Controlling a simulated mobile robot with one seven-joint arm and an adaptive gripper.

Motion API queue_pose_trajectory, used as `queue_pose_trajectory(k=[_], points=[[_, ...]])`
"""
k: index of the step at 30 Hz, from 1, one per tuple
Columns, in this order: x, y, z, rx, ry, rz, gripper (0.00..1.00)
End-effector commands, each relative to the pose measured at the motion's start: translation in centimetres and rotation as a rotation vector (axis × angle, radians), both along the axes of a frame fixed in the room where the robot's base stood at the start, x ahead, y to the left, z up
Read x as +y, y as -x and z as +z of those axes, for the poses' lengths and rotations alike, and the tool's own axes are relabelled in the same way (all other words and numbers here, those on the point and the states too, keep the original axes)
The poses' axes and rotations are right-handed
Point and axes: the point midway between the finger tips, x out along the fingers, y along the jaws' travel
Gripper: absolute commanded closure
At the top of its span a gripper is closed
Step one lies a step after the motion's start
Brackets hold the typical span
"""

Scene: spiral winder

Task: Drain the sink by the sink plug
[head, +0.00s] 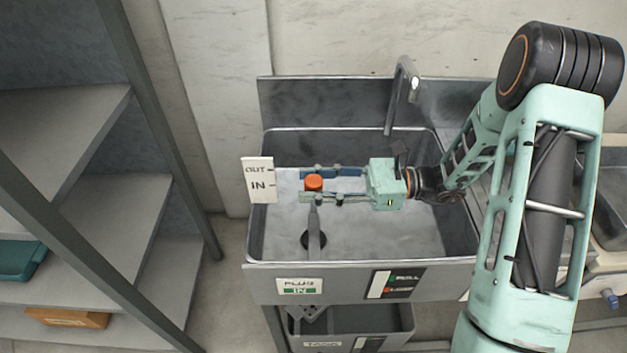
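The sink (455,235) is a grey metal basin against the wall. The sink plug has an orange knob (313,182), and a grey upright bar (314,228) shows below it in the picture, in front of a dark round drain hole (305,240). My gripper (312,184) reaches in from the right over the basin, its two fingers pointing left. The orange knob lies between the fingertips. I cannot tell whether both fingers touch it. A white sign (258,180) left of the knob reads OUT above IN. A front label (299,287) reads PLUG IN with a green field.
A grey faucet (402,90) stands at the basin's back. A second label (397,283) is on the sink front, and a grey tank (350,325) is below. Metal shelves (75,120) stand at left, with a teal bin (20,260) and an orange-brown box (68,317).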

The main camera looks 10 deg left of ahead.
Motion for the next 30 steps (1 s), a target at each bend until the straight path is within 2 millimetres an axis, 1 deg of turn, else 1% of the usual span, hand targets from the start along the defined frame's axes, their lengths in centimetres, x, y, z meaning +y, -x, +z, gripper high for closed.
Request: queue_pose_trajectory(k=[9,13,17,24,27,30], points=[[0.0,-0.1,0.2,-0.002,-0.005,0.000,0.56],[-0.9,-0.3,0.3,-0.003,-0.006,-0.002,0.56],[-3.0,-0.9,0.2,-0.003,-0.004,-0.004,0.56],[-8.1,-2.1,0.2,-0.002,-0.004,-0.003,0.56],[-9.7,-2.4,0.2,-0.002,-0.005,-0.002,0.56],[-10.8,-2.7,0.2,-0.001,-0.003,-0.002,0.56]])
